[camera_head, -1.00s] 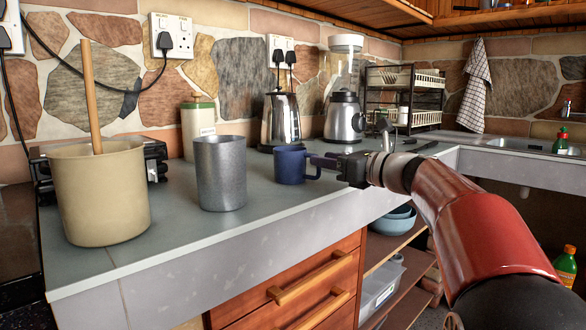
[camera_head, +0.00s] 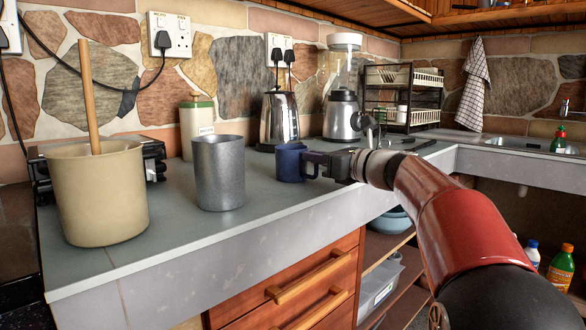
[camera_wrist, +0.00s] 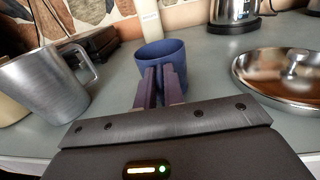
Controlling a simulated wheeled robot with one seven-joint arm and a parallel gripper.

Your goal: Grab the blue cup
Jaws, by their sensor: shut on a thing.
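The blue cup (camera_head: 289,162) stands upright on the grey counter, to the right of the grey metal mug (camera_head: 219,174). My gripper (camera_head: 312,163) reaches in from the right and is shut on the cup's handle side. In the wrist view the blue cup (camera_wrist: 163,60) is straight ahead, and the fingers of my gripper (camera_wrist: 160,85) are at its near side. The fingers hide most of the handle. I cannot tell whether the cup is lifted off the counter; it appears to be at counter level.
A beige pot (camera_head: 100,195) with a wooden stick stands at the left. A steel kettle (camera_head: 279,120) and a blender (camera_head: 343,100) stand behind the cup. A steel lid (camera_wrist: 283,75) lies to the right in the wrist view. The counter's front edge is clear.

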